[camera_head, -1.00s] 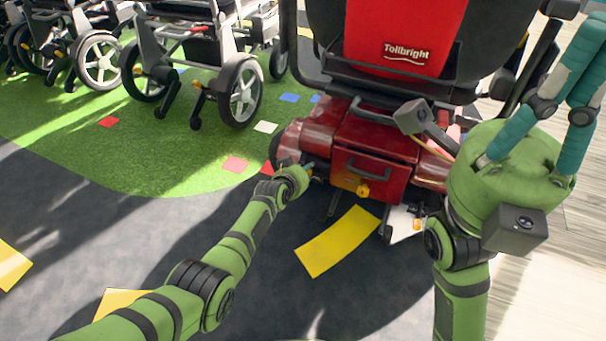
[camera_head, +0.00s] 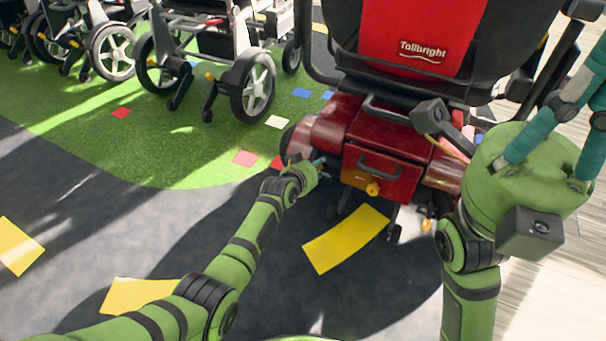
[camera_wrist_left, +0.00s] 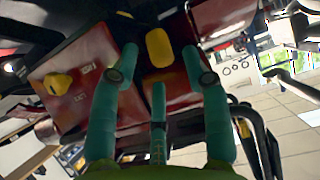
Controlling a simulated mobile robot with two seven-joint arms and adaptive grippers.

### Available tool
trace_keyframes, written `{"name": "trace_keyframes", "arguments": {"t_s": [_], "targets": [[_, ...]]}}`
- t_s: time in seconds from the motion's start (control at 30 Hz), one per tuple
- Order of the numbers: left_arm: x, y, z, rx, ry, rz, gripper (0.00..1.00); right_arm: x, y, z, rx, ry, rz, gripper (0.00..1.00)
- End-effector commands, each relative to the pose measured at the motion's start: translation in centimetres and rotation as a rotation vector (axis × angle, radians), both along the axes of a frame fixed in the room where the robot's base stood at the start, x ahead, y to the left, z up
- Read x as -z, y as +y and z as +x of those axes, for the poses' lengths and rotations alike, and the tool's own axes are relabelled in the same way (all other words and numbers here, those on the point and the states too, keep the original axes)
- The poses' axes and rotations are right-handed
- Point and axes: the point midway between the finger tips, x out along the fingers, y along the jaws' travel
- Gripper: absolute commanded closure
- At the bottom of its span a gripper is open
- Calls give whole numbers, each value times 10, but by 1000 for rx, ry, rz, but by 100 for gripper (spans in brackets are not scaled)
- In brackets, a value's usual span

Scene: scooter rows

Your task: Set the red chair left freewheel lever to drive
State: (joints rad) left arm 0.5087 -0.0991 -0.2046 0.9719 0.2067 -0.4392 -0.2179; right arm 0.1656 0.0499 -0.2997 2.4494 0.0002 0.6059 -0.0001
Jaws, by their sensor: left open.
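The red chair (camera_head: 392,148) stands with its red rear cover toward me and "Tollbright" on its backrest. My left gripper (camera_head: 320,162) is at the lower left of that cover; its fingertips are small and partly hidden there. In the left wrist view, its teal fingers (camera_wrist_left: 158,72) are spread apart and empty. A yellow lever-like part (camera_wrist_left: 158,47) appears beyond and between the fingertips; I cannot tell whether they touch it. A second yellow knob (camera_wrist_left: 57,84) is on red bodywork at the left. The lever's setting is not readable. My right gripper (camera_head: 590,85) is raised at the right, its fingertips cut off.
A yellow knob (camera_head: 372,189) sits on an orange plate at the chair's rear. Grey wheelchairs (camera_head: 225,65) stand on green carpet at the upper left. A yellow floor strip (camera_head: 346,239) lies behind the chair. The dark floor at the lower left is mostly clear.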

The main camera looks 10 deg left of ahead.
Motion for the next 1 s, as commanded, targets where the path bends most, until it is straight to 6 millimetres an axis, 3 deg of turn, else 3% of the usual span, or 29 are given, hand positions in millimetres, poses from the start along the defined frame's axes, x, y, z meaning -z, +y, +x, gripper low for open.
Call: {"name": "trace_keyframes", "arguments": {"t_s": [0.6,1.0], "targets": [[-42,20,-66,0,-6,-1,53,0,0,0,0,-1,0,100],[-50,24,-78,1,-5,-1,53,0,0,0,0,-1,0,100]]}}
